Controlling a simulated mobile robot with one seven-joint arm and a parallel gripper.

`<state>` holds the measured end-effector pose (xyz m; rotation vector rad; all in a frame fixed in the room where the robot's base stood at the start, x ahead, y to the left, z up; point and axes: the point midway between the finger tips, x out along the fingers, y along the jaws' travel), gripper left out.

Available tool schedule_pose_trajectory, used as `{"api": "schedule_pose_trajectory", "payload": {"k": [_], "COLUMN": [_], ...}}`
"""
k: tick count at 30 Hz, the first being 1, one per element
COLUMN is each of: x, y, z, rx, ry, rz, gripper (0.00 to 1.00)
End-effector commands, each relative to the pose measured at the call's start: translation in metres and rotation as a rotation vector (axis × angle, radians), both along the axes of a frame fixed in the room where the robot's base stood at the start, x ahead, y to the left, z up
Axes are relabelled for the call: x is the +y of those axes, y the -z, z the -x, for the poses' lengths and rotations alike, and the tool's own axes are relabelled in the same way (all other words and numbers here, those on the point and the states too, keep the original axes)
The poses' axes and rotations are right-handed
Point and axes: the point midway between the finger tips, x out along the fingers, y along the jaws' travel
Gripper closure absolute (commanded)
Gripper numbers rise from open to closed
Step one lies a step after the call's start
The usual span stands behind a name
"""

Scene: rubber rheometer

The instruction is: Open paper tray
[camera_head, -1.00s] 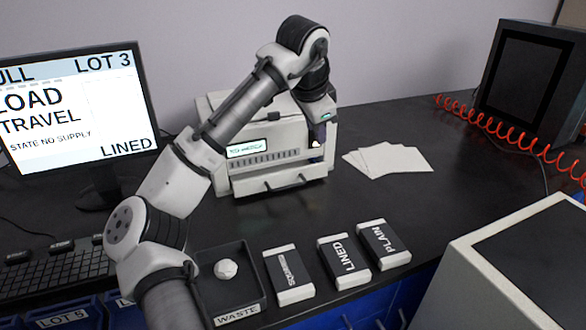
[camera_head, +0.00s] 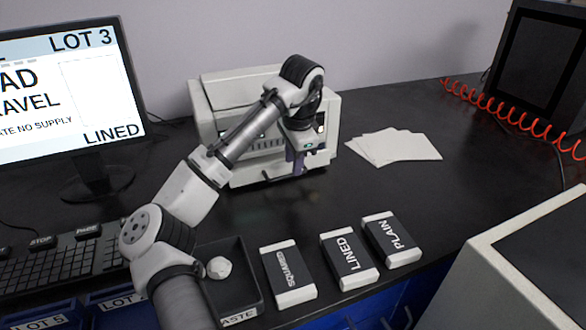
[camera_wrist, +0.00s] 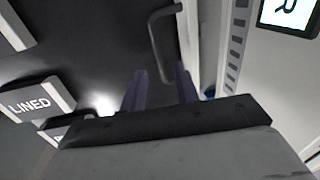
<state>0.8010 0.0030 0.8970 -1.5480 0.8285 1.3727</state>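The white printer (camera_head: 215,90) stands at the back middle of the bench. Its paper tray is low on the front face, with a dark bar handle (camera_head: 268,178) that also shows in the wrist view (camera_wrist: 158,42). The tray appears closed. My gripper (camera_head: 296,168) is lowered in front of the printer, close to the right part of the handle. In the wrist view its two purple fingers (camera_wrist: 160,75) are apart with nothing between them. The handle lies just beyond the fingertips. I cannot tell if they touch.
Paper packs marked SQUARED (camera_head: 288,275), LINED (camera_head: 349,259) and PLAIN (camera_head: 391,240) lie near the front edge. A black waste bin (camera_head: 250,270) holds a crumpled ball (camera_head: 219,267). Loose sheets (camera_head: 400,147) lie right of the printer. A monitor (camera_head: 65,90) stands left.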

Motion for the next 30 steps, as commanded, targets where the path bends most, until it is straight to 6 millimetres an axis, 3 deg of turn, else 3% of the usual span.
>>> {"api": "schedule_pose_trajectory", "payload": {"k": [6, 16, 24, 30], "x": [0.001, 0.002, 0.002, 0.002], "y": [0.023, 0.027, 0.026, 0.026], "z": [-0.004, -0.004, -0.005, -0.005], "rx": [0.0, -0.001, -0.001, -0.001], "ry": [0.001, 0.001, 0.0, 0.0], "rz": [0.0, -0.001, 0.0, 0.0], "gripper": [0.69, 0.69, 1.0, 1.0]}}
